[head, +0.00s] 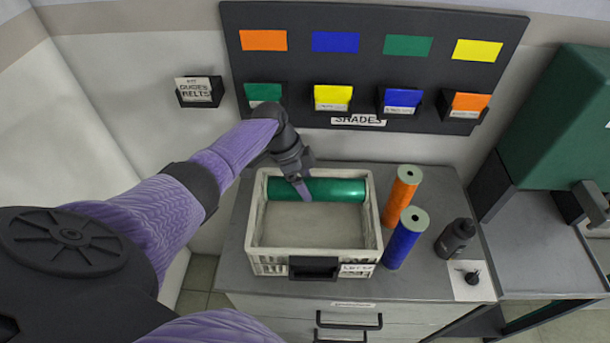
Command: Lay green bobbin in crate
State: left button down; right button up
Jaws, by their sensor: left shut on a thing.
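The green bobbin (338,190) lies on its side along the back wall inside the light grey crate (260,232). My left gripper (304,192) reaches down into the crate from the back left and is shut on the green bobbin near its left part. The gripper hides a little of the bobbin there. The rest of the crate floor looks empty. My right gripper is not in view.
An orange bobbin (401,196) and a blue bobbin (404,238) stand upright just right of the crate. A dark bottle (455,237) stands further right. A dark board (370,62) with colour cards and holders is on the wall behind.

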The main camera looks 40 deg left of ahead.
pick_arm(q)
notch_tip(320, 180, down, 10)
jog(key=b, duration=0.8)
grip_release()
jog(key=shift+f, duration=0.1)
notch_tip(320, 180, up, 20)
jog(key=p, duration=1.8)
